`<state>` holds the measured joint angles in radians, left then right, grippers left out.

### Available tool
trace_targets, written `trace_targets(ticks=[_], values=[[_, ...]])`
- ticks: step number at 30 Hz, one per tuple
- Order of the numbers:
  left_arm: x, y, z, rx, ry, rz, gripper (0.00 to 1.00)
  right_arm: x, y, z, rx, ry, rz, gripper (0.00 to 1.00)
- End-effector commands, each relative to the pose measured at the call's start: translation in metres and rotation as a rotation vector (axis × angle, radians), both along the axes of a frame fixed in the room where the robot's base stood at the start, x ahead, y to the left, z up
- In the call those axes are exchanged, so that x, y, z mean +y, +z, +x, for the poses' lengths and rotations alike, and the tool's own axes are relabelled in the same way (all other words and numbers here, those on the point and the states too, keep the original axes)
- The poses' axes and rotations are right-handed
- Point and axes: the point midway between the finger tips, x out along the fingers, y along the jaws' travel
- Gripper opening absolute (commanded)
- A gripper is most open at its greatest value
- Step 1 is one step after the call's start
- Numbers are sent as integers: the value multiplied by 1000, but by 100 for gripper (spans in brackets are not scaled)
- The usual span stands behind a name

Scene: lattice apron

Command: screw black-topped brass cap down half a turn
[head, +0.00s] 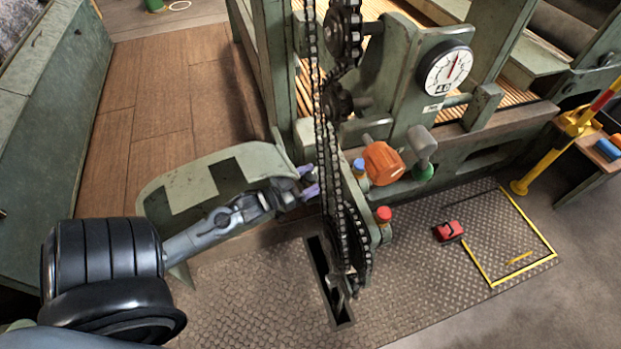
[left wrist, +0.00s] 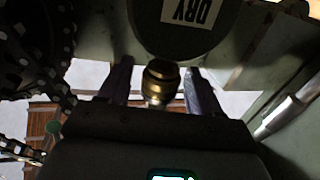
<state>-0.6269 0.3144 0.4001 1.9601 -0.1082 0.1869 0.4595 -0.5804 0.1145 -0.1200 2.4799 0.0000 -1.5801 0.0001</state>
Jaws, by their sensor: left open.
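My left gripper (left wrist: 158,76) is open, with one purple-grey finger on each side of the cap and a visible gap to each. In the head view my left gripper (head: 308,181) is at the left side of the hanging chain (head: 326,150). I cannot make out the black-topped cap in the head view. My right gripper is in neither view.
Blue-topped (head: 358,167) and red-topped (head: 383,214) fittings stand right of the chain, near an orange housing (head: 382,163) and a green-based grey fitting (head: 422,150). A pale curved guard (head: 205,185) lies close behind my left arm. A red object (head: 449,231) rests on the tread plate.

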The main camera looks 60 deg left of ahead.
Motion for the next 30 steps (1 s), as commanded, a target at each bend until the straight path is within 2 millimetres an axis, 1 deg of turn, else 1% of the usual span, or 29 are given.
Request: trace_targets(ticks=[5, 8, 21, 25, 30], values=[[0, 0, -4, 1, 0, -1, 64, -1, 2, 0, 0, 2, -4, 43], [-1, 1, -14, 2, 1, -2, 64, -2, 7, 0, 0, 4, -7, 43], [-4, 2, -85, 4, 1, 0, 64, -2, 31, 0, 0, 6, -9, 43], [-5, 1, -99, 2, 1, -1, 64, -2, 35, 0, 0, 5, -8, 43], [-5, 0, -107, 0, 0, -1, 64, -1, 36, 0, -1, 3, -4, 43]])
